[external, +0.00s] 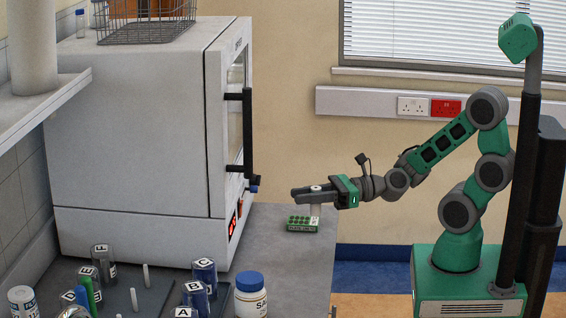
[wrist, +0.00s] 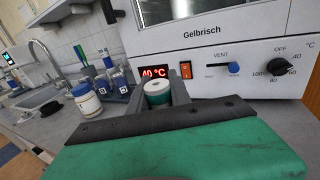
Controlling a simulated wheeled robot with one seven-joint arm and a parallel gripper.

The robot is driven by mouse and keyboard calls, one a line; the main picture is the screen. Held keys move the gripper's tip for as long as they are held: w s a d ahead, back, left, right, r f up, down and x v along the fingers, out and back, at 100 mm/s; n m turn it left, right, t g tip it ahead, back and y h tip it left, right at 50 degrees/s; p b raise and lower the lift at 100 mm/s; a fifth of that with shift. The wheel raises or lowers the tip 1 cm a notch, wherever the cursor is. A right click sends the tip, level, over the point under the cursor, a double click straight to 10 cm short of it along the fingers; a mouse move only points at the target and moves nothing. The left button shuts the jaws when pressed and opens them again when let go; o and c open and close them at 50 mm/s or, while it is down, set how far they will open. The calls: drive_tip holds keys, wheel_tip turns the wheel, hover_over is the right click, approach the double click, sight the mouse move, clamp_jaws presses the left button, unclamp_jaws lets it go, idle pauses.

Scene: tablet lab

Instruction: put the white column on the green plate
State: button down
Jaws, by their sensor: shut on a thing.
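My gripper (external: 308,192) reaches level to the left over the bench and is shut on the white column (external: 316,209). The column's lower part shows below the fingers, roughly upright. In the wrist view its round white top (wrist: 157,87) sits between the two dark fingers, with a green band beneath it. The green plate (external: 301,226), small with round wells and a lettered front, lies on the bench just below my gripper. The column's lower end is at the plate's right end; I cannot tell whether it touches. The plate is not clearly seen in the wrist view.
The grey bench (external: 290,265) is clear in front of the plate.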

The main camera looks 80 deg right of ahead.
drive_tip(key=d+f+m+h+b, duration=0.1)
drive_tip(key=d+f+h+b, duration=0.1)
drive_tip(key=d+f+b, duration=0.25)
wheel_tip(320, 180, up, 5)
drive_tip(key=b, duration=0.4)
hover_over(293, 221)
drive_tip(key=shift+t+y, duration=0.3)
wheel_tip(293, 221, down, 8)
drive_tip(key=shift+a+f+b, duration=0.1)
drive_tip(key=shift+a+b, duration=0.05)
drive_tip(key=shift+b, duration=1.1)
drive_tip(key=shift+r, duration=0.2)
drive_tip(key=shift+f, duration=0.1)
drive_tip(key=c, duration=1.2)
unclamp_jaws()
drive_tip(key=shift+f, duration=0.1)
